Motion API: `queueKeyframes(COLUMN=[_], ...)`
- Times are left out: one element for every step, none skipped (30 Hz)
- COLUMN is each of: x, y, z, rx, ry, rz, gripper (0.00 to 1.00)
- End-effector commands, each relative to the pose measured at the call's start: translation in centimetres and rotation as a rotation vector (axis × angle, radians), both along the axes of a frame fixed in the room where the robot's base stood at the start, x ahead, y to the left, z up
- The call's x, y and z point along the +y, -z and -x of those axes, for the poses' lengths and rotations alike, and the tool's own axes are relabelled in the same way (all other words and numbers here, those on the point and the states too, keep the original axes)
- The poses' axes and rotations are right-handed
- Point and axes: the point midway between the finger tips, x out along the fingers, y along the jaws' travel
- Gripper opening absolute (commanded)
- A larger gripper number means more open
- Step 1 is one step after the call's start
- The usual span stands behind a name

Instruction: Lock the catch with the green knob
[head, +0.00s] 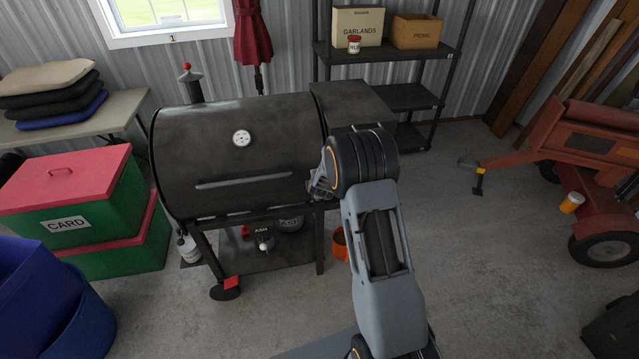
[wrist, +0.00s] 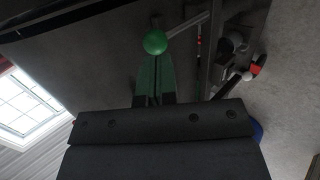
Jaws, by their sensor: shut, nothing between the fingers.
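The green knob (wrist: 155,43) shows in the wrist view as a round ball, just beyond the tips of my gripper (wrist: 155,62). My gripper's greenish fingers are together, with nothing between them. I cannot tell whether they touch the knob. A grey bar (wrist: 190,27) runs up and right from beside the knob; whether it belongs to the catch is unclear. In the head view my gripper (head: 318,187) is at the right end of the dark barrel grill (head: 240,155), whose lid looks down. The knob and catch do not show there; my arm covers part of that end.
A grey side shelf (head: 350,102) sits at the grill's right end, close behind my wrist. An orange pot (head: 339,244) stands on the floor below. Green and red boxes (head: 75,195) stand left, a red trailer (head: 590,160) right.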

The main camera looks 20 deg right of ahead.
Motion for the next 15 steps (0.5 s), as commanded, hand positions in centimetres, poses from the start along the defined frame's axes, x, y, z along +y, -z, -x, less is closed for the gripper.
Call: queueKeyframes(x=[0.0,0.0,0.1,0.1,0.1,0.2,0.3,0.3,0.4,0.5,0.5,0.7,0.8,0.9,1.1], y=[-0.3,-0.5,-0.8,-1.1,-1.4,-2.0,-2.4,-2.9,-3.5,-3.9,-4.4,-4.6,-5.0,-5.6,-6.3], z=[0.1,0.1,0.2,0.3,0.4,0.6,0.8,0.9,1.2,1.4,1.6,2.0,2.4,2.8,3.2], rx=[0.0,0.0,0.0,0.0,0.001,0.001,0.001,0.001,0.001,0.001,0.001,-0.003,-0.004,-0.004,-0.004], ry=[0.0,0.0,0.001,0.001,0.001,0.0,0.0,0.001,0.002,0.002,0.002,0.003,0.003,0.003,0.003], rz=[0.0,0.0,-0.001,-0.001,-0.001,0.0,0.0,0.0,0.0,0.0,0.0,0.001,0.0,0.0,0.001], gripper=[0.0,0.0,0.0,0.0,0.0,0.0,0.0,0.0,0.0,0.0,0.0,0.0,0.0,0.0,0.0])
